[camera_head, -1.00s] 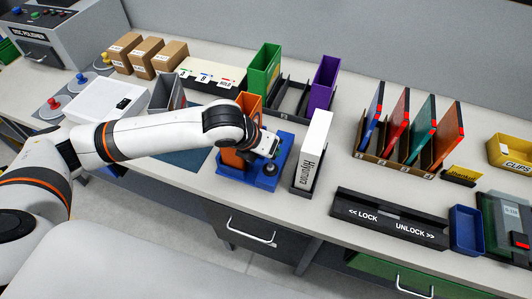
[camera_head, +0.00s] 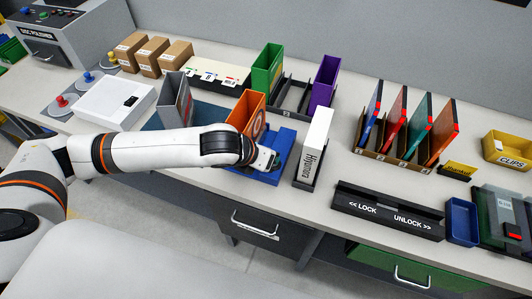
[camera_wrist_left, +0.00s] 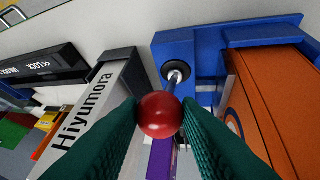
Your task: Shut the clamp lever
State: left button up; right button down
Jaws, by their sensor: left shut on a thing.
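The clamp is a blue fixture (camera_head: 284,143) near the front edge of the bench, with an orange block (camera_head: 246,112) standing in it. Its lever shows in the left wrist view as a metal rod (camera_wrist_left: 174,82) rising from a black round pivot (camera_wrist_left: 176,68) to a red ball knob (camera_wrist_left: 160,114). My left gripper (camera_wrist_left: 160,125) has its green ridged fingers shut on either side of the knob. In the head view my left gripper (camera_head: 268,160) is low over the front of the clamp and hides the lever. My right gripper is not in view.
A white Hiyumora box (camera_head: 316,136) stands in a dark holder close right of the clamp. A grey bin (camera_head: 174,100) is to its left, green (camera_head: 266,72) and purple (camera_head: 325,80) bins behind. A LOCK/UNLOCK rail (camera_head: 388,214) lies at the front right.

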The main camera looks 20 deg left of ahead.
pick_arm(q)
jog(key=o, duration=0.6)
jog(key=shift+s+f, duration=0.2)
jog(key=shift+f, duration=0.1)
jog(key=o, duration=0.4)
jog(key=shift+c, duration=0.2)
jog(key=shift+w+r, duration=0.1)
jog(key=shift+w, duration=0.05)
jog(key=v, duration=1.2)
jog(key=shift+d, duration=0.15)
